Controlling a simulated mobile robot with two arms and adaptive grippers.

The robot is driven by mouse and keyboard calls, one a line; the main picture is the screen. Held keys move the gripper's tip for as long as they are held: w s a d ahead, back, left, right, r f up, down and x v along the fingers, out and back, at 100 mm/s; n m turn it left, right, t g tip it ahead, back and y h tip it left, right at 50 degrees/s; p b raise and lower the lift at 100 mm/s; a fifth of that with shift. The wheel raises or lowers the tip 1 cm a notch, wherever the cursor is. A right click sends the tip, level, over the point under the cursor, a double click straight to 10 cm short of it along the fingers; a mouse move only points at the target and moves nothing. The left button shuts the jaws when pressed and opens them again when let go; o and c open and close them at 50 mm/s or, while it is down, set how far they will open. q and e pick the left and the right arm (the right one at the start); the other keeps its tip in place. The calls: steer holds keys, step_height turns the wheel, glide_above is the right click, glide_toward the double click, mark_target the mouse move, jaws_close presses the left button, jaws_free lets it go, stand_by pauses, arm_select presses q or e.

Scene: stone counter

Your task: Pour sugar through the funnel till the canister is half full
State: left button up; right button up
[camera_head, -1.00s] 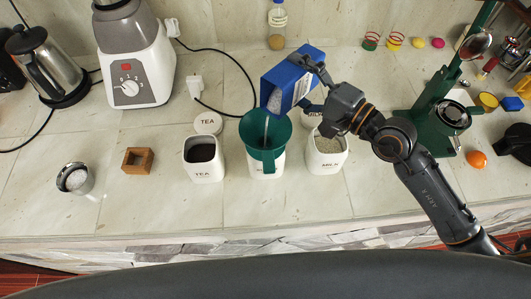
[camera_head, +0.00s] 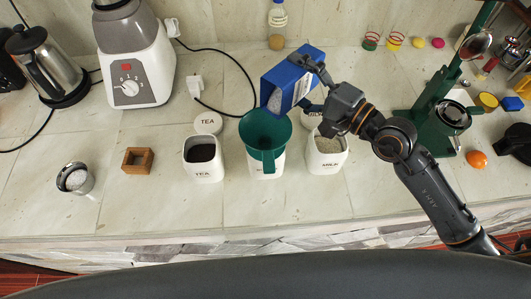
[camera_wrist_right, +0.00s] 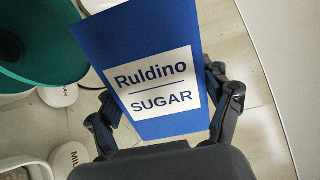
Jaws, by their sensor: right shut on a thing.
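My right gripper (camera_head: 318,85) is shut on the blue sugar box (camera_head: 291,77) and holds it tilted over the green funnel (camera_head: 266,129). The box's white "Ruldino SUGAR" label shows in the right wrist view (camera_wrist_right: 155,82), with the gripper's fingers at both sides. The funnel stands in the mouth of a white canister (camera_head: 267,168); its handle covers part of the canister's label. The funnel's rim shows at the upper left of the right wrist view (camera_wrist_right: 40,45). No stream of sugar is visible now. The funnel hides the canister's fill level. My left gripper is out of view.
An open TEA canister (camera_head: 203,170) with dark contents and an open MILK canister (camera_head: 327,168) flank the funnel. Lids lie behind them. The front counter is clear.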

steer(key=shift+s+a+r+n, duration=0.15)
steer(key=shift+r+n, duration=0.2)
steer(key=shift+n, duration=0.1)
steer(key=shift+s+a+r+n, duration=0.15)
steer(key=shift+r+n, duration=0.15)
steer(key=shift+n, duration=0.15)
stand_by(7.1)
